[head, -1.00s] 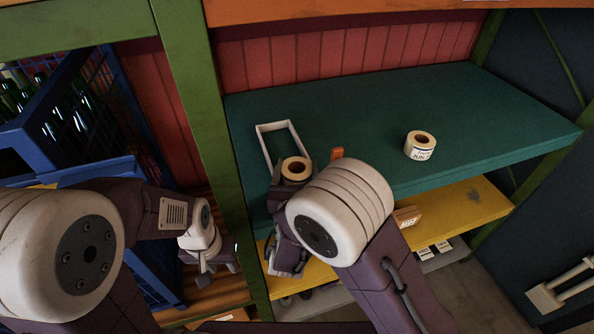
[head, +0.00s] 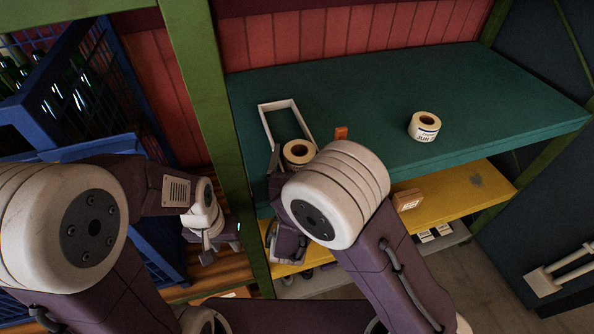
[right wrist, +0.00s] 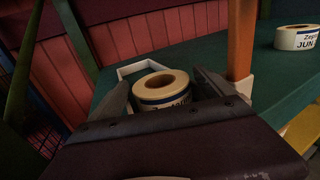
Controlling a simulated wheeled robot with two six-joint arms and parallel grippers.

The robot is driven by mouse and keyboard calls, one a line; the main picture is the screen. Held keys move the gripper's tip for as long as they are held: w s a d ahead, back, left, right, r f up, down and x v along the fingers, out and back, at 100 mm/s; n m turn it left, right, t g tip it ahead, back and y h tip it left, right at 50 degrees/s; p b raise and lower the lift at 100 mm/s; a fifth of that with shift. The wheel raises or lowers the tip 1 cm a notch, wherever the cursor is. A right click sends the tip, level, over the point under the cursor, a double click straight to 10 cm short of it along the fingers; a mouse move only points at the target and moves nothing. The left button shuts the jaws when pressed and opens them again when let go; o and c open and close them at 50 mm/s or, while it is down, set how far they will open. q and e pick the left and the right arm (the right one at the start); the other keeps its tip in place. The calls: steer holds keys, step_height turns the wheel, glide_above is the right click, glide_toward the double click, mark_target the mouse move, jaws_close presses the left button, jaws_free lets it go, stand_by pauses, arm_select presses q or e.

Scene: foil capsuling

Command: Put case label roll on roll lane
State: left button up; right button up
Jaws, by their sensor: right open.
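A cream label roll (head: 298,152) with a dark core sits at the near end of the white rectangular frame, the roll lane (head: 267,125), on the green shelf. My right gripper (right wrist: 163,84) is open, with one finger on each side of this roll in the right wrist view. I cannot tell whether the fingers touch it. My right forearm hides part of the gripper in the head view. A second label roll (head: 425,126), printed "JUN", stands on the shelf further right. My left gripper (head: 212,248) hangs low at the left, away from both rolls; its jaws are unclear.
The green shelf (head: 480,100) is clear around the second roll. An upright orange piece (right wrist: 241,40) stands close beside my right gripper. A green post (head: 205,90) rises left of the shelf. A yellow shelf (head: 470,195) lies below, and a blue bottle crate (head: 40,115) is at far left.

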steer(key=s+b, duration=0.2)
steer(key=s, duration=0.8)
steer(key=shift+s+a, duration=0.3)
steer(key=shift+a, duration=0.1)
